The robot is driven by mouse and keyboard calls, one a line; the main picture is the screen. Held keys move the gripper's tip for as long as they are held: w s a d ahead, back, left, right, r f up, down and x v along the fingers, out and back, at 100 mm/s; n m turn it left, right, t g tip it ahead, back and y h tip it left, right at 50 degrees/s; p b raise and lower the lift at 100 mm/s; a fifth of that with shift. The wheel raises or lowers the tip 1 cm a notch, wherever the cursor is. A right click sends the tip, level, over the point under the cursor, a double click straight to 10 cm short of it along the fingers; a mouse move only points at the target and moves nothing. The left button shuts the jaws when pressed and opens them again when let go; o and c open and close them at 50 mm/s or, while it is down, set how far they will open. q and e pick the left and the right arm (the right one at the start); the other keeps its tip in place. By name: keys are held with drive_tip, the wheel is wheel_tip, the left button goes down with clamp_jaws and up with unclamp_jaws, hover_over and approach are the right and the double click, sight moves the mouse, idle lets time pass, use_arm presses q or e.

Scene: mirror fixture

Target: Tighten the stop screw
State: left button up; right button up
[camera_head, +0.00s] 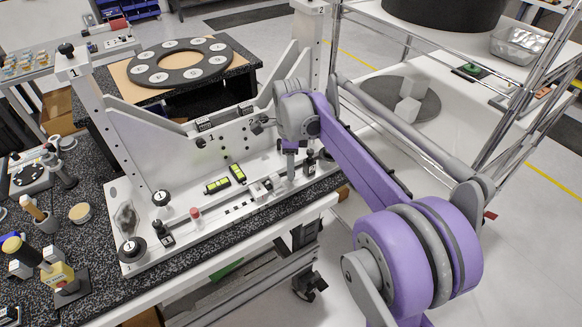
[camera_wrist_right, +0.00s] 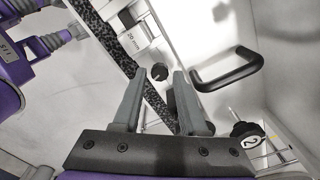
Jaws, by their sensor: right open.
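The white mirror fixture (camera_head: 165,149) stands on a speckled dark bench, with a flat base and tall uprights. My right gripper (camera_head: 290,167) hangs over the right part of its base, pointing down. In the right wrist view my right gripper (camera_wrist_right: 157,88) is open, with nothing visibly held. A small round black knob (camera_wrist_right: 159,72), which may be the stop screw, shows just beyond and between the fingertips; I cannot tell whether they touch it. A pale block marked 20 mm (camera_wrist_right: 132,40) lies beyond it. My left gripper is not in view.
A black bar handle (camera_wrist_right: 230,72) stands right of the fingers in the wrist view, with a black knob marked 2 (camera_wrist_right: 243,130) below it. Black round knobs (camera_head: 161,198) and a red-topped pin (camera_head: 195,214) stand on the base's left. A black ring plate (camera_head: 180,62) lies behind.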

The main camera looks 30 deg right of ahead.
wheel_tip(320, 180, up, 10)
drive_tip(key=shift+p, duration=0.35)
idle(0.4)
drive_tip(key=s+a+f+n+t, duration=0.2)
drive_tip(key=s+a+f+n, duration=0.3)
drive_tip(key=s+f+n, duration=0.3)
drive_tip(key=s+a+f+n+t, duration=0.3)
drive_tip(key=s+a+f+n, duration=0.2)
drive_tip(key=s+n, duration=0.9)
wheel_tip(320, 180, down, 3)
drive_tip(key=shift+s+a+f+n+t, duration=0.2)
drive_tip(key=shift+n+t, duration=0.1)
drive_tip(key=shift+n, duration=0.8)
